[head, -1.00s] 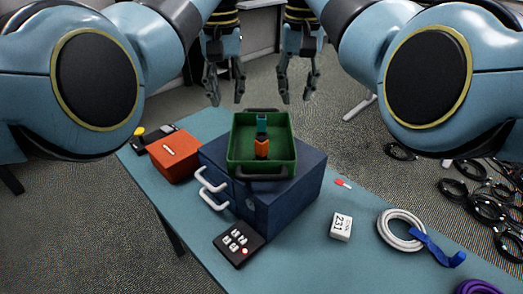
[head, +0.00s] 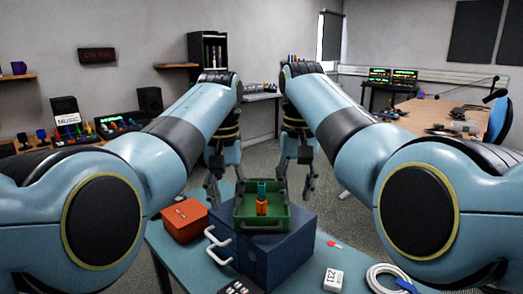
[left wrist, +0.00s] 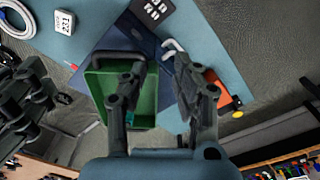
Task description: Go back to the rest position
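In the head view my left gripper (head: 225,188) hangs fingers down, by the left edge of a green tray (head: 244,223). My right gripper (head: 296,186) hangs by the tray's right edge. Both have their fingers apart with nothing between them. In the left wrist view my left gripper (left wrist: 162,98) is open, and one finger covers part of the tray (left wrist: 148,104) beyond it. The tray sits on a dark blue drawer box (head: 291,250) and holds a teal piece (head: 261,187) and an orange piece (head: 262,208). How high the grippers are above the tray is hard to tell.
An orange-red box (head: 184,222) stands left of the drawer box on the blue table. White drawer handles (head: 216,246) stick out. A white number block (head: 333,280) and a coiled white cable (head: 383,278) lie at the right. A long desk (head: 430,118) stands at the back right.

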